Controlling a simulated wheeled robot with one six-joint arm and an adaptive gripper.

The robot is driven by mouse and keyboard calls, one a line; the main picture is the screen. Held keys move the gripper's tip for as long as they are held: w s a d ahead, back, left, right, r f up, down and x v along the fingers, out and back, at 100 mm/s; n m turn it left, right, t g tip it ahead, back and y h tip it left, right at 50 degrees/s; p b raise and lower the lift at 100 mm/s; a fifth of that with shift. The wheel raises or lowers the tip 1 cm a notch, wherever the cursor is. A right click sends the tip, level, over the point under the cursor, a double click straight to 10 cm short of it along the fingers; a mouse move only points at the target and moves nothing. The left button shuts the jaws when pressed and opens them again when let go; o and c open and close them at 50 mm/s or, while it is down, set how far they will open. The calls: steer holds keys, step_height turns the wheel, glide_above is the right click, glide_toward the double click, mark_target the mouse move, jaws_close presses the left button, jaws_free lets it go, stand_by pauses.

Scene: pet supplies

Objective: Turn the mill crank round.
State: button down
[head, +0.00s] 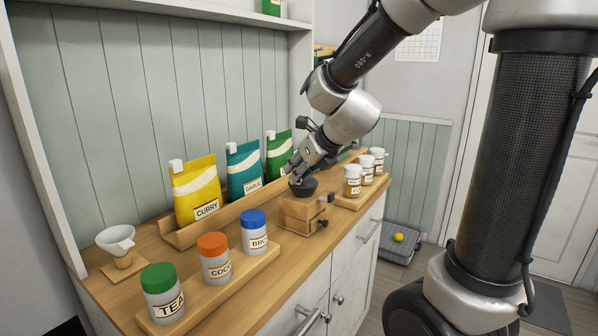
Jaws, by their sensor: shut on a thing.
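The mill (300,209) is a small wooden box with a dark bowl-shaped top (303,188), standing on the wooden counter right of the middle. A small dark knob (322,223) shows low on its side, and another dark part sticks out near its upper right edge. My gripper (295,173) reaches down from the upper right to the mill's top. It is shut on the mill crank, just above the dark bowl. The fingers hide the crank's handle, so its exact direction cannot be told.
Curry (197,190), garlic (244,170) and green (279,153) bags stand on a rack behind. Lidded jars (215,262) stand on a board at front left. Small white-lidded jars (352,182) stand close right of the mill. A white funnel (116,239) is at far left.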

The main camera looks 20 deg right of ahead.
stand_by(0.3)
steer(key=c, duration=1.2)
jaws_free()
steer(key=shift+r, duration=0.1)
steer(key=v, duration=1.1)
steer(key=shift+s+r, duration=0.3)
steer(key=shift+d, duration=0.1)
